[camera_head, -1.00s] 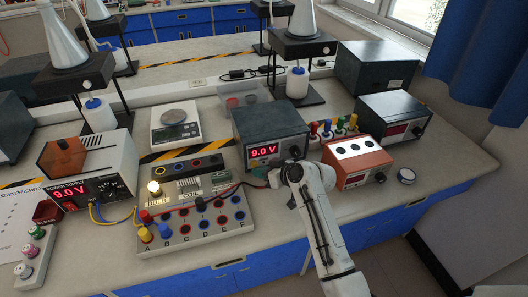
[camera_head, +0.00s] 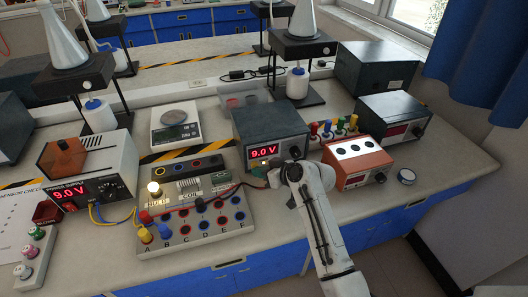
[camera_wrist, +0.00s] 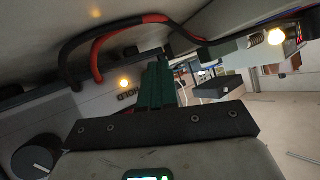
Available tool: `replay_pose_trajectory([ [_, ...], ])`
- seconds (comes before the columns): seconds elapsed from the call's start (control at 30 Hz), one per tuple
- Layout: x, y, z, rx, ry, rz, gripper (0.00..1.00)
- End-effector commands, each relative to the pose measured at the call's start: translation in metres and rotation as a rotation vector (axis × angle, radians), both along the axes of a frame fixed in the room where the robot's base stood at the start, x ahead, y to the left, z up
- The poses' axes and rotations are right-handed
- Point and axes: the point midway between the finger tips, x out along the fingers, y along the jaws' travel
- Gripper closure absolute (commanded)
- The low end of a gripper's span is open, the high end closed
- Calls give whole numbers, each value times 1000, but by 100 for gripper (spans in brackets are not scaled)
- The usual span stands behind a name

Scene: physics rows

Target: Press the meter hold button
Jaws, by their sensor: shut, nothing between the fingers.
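The meter (camera_head: 270,137) is a dark box with a pale front and a red display reading 9.0 V. It stands at the back of the bench, right of the circuit board. My gripper (camera_head: 260,172) is low in front of the meter. Its green fingers (camera_wrist: 156,83) are shut and empty, close to the HOLD label. The button itself is hidden or too small to tell, and I cannot tell whether the fingers touch it.
The circuit board (camera_head: 180,236) with a lit bulb (camera_head: 154,188) is left of my gripper. Red and black leads (camera_wrist: 97,55) run close to the fingers. An orange-topped box (camera_head: 356,153) stands right of my arm. A power supply (camera_head: 118,160) is at the left.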

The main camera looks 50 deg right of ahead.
Motion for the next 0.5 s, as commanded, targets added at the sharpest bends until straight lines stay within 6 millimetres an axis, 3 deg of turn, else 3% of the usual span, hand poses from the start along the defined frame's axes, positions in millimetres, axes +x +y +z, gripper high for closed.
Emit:
replay_pose_trajectory([
  [0.3,-2,1,0,0,0,-1,100],
  [0.5,-15,10,1,-2,3,1,100],
])
